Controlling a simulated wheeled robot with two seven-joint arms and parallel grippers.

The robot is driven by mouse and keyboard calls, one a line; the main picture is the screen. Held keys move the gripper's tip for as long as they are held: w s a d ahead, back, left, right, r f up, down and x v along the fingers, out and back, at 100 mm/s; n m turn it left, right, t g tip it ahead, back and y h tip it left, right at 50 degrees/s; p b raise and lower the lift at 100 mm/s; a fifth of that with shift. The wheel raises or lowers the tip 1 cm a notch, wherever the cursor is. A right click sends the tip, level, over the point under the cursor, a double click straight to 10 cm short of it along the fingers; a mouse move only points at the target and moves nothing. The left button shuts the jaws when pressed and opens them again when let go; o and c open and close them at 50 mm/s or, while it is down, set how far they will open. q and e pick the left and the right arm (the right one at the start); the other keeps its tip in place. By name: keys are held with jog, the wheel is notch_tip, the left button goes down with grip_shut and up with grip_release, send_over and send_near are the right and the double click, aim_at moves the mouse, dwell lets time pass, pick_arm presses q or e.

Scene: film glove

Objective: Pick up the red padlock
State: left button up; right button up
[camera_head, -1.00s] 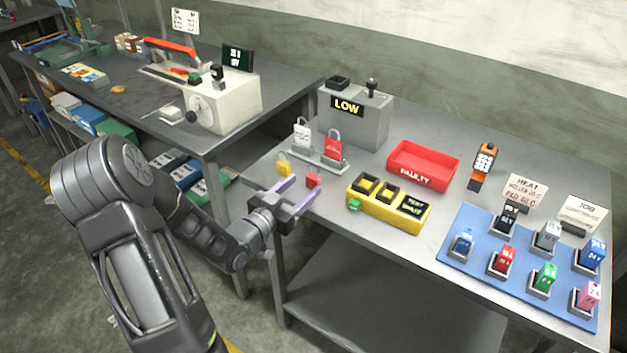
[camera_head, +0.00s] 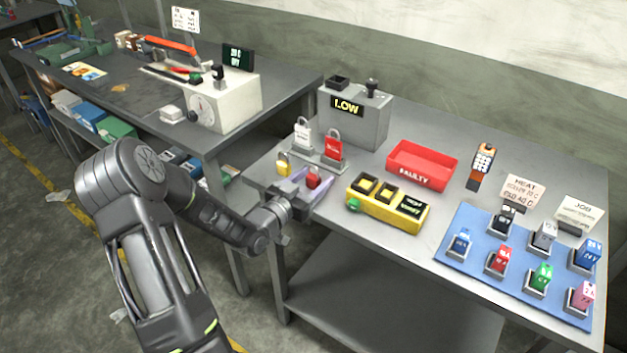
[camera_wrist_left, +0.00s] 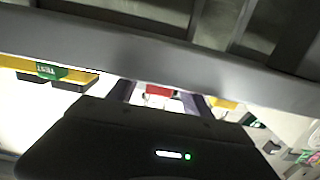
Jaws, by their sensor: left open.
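A small red padlock (camera_head: 314,180) sits near the left end of the right-hand table. It also shows in the wrist view (camera_wrist_left: 158,90), between the two fingers. My left gripper (camera_head: 319,175) is open, low over the table, with a finger on either side of the small red padlock; I cannot tell whether either touches it. A larger red lock-shaped piece (camera_head: 333,146) stands on a small rack behind, beside a white one (camera_head: 302,134). A small yellow padlock (camera_head: 283,165) sits just left of the gripper. My right gripper is not in view.
A yellow box (camera_head: 388,209) stands close to the right of the gripper. Behind are a grey LOW box (camera_head: 360,127) and a red FAULTY bin (camera_head: 425,160). A blue mat (camera_head: 470,275) with several coloured pieces lies at the right. The table's front edge is near.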

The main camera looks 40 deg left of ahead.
pick_arm(q)
grip_shut()
dwell(0.7)
